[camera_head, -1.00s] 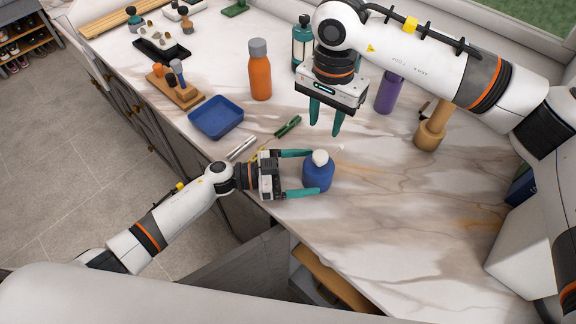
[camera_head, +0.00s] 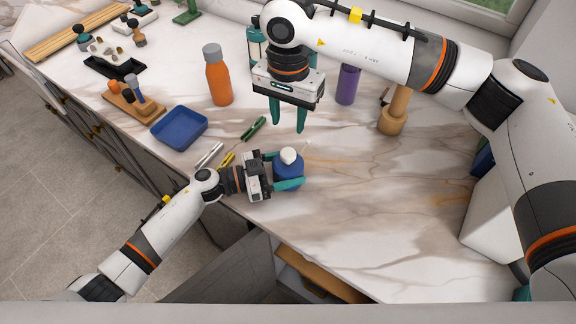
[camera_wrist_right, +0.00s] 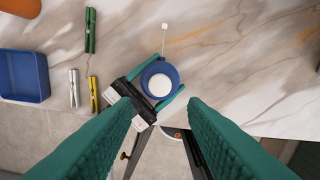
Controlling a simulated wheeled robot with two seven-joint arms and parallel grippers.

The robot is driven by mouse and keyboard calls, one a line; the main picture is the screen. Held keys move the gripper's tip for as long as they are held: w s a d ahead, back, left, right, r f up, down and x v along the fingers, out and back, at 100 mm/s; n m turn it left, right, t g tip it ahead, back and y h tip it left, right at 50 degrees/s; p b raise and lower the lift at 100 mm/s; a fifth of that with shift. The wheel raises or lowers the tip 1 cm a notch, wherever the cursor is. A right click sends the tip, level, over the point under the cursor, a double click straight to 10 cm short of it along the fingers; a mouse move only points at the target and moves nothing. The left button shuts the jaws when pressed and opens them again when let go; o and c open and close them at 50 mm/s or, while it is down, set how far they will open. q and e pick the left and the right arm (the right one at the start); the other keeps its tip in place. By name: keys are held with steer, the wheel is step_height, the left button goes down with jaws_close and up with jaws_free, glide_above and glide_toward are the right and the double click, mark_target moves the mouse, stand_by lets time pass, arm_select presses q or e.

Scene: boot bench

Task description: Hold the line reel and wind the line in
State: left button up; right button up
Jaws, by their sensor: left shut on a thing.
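The line reel (camera_head: 288,170) is a blue round body with a white knob on top, standing near the front edge of the marble counter. In the right wrist view the reel (camera_wrist_right: 159,82) shows from above as a blue ring with a white centre, and a thin pale line with a small white end piece (camera_wrist_right: 165,26) runs from it. My left gripper (camera_head: 289,170) is shut on the reel from its left, one teal finger on each side. My right gripper (camera_head: 288,130) hangs above and behind the reel, its teal fingers apart and empty.
A blue tray (camera_head: 180,128), a green clip (camera_head: 254,128), a silver clip (camera_head: 209,155) and a yellow clip (camera_head: 226,160) lie to the left. An orange bottle (camera_head: 218,76), a purple bottle (camera_head: 348,84) and a wooden object (camera_head: 393,112) stand behind. The counter right of the reel is clear.

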steer(key=shift+o, duration=1.1)
steer(key=shift+a, duration=0.15)
steer(key=s+a+f+m+g+y, duration=0.1)
steer(key=s+a+m+g+y, duration=0.15)
steer(key=a+m+y, duration=0.45)
steer(key=n+t+y, duration=0.6)
steer(key=n+t, duration=0.9)
steer(key=n, duration=0.6)
glide_toward(288, 157)
steer(key=w, duration=0.1)
steer(key=x, duration=1.2)
steer(key=shift+w+f, duration=0.15)
steer(key=shift+t, duration=0.25)
steer(key=c, duration=1)
